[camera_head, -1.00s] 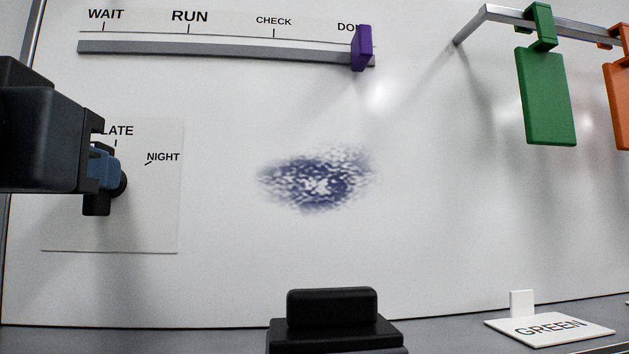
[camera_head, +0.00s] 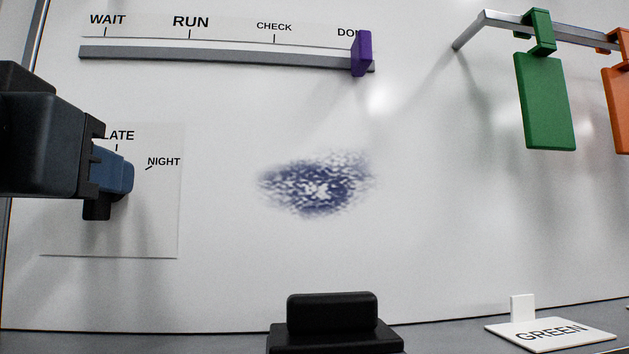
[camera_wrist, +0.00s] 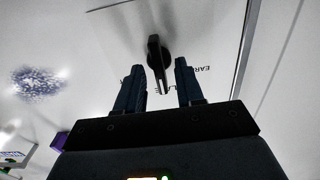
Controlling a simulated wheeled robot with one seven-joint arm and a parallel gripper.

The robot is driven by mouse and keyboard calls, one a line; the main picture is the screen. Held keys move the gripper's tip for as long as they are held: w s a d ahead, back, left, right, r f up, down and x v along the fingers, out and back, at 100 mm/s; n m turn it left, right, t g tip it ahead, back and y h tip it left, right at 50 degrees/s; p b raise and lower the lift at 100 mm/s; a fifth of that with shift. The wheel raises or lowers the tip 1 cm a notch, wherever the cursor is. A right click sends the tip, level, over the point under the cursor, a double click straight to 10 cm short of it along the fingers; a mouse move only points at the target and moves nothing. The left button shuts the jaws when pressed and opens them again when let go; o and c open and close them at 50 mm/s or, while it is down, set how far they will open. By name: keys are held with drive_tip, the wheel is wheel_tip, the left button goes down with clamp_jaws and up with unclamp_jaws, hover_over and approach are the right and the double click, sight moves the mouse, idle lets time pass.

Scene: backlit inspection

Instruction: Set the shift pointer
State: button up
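The shift pointer (camera_wrist: 156,52) is a black knob with a white line, on a dial card (camera_head: 150,225) fixed to the whiteboard. In the wrist view its white-lined end points down, toward the partly covered LATE label. An EARLY label is partly seen at right. NIGHT (camera_head: 163,161) shows in the head view. My gripper (camera_wrist: 159,82) is open, with one dark blue finger on each side of the pointer's lined end; I cannot tell whether either touches it. In the head view my gripper (camera_head: 128,176) hides the pointer.
A purple slider (camera_head: 362,53) sits at DONE on a grey rail (camera_head: 220,54). A green tag (camera_head: 545,100) and an orange tag (camera_head: 618,105) hang from a bar at upper right. A black eraser-like block (camera_head: 332,312) and a GREEN card (camera_head: 550,334) are below. A blue smudge (camera_head: 315,185) marks the board.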

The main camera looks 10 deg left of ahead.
drive_tip(key=v, duration=0.7)
drive_tip(key=shift+s+p, duration=0.4)
drive_tip(key=shift+p, duration=0.05)
